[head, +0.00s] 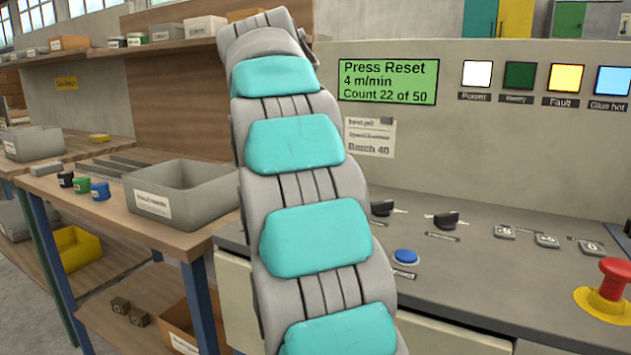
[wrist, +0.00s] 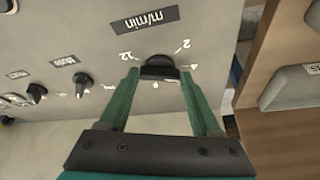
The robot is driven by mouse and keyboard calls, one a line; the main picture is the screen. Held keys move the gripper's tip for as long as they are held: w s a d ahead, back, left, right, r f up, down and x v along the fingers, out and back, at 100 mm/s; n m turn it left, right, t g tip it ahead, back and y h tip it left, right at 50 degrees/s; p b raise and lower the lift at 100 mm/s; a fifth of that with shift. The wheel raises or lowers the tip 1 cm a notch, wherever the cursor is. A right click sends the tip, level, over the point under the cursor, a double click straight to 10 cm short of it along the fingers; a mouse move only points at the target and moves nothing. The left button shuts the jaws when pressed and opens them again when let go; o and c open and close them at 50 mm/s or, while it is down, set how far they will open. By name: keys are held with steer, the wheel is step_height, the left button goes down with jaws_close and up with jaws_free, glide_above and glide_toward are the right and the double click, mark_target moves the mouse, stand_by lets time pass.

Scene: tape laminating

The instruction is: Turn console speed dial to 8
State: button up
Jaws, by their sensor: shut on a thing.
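The speed dial (wrist: 158,61) is a dark round knob on the grey console panel in the wrist view, under an "m/min" label (wrist: 144,22). Printed marks 12, 2 and 4 show around it, with another mark below that is hard to read. My gripper (wrist: 159,76) has its green fingers on either side of the knob, shut on it. The knob's pointer cannot be made out. In the head view my arm hides the dial and the gripper. The green console display (head: 388,82) reads "Press Reset", "4 m/min" and "Count 22 of 50".
Two black knobs (head: 446,219) (head: 382,208), a blue button (head: 406,257) and a red emergency stop (head: 612,285) are on the console. White, green, yellow and blue lamps (head: 520,76) are on its upright panel. A grey bin (head: 160,205) stands on the bench at left.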

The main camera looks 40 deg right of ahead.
stand_by(0.3)
steer(key=o, duration=1.4)
steer(key=shift+s, duration=0.1)
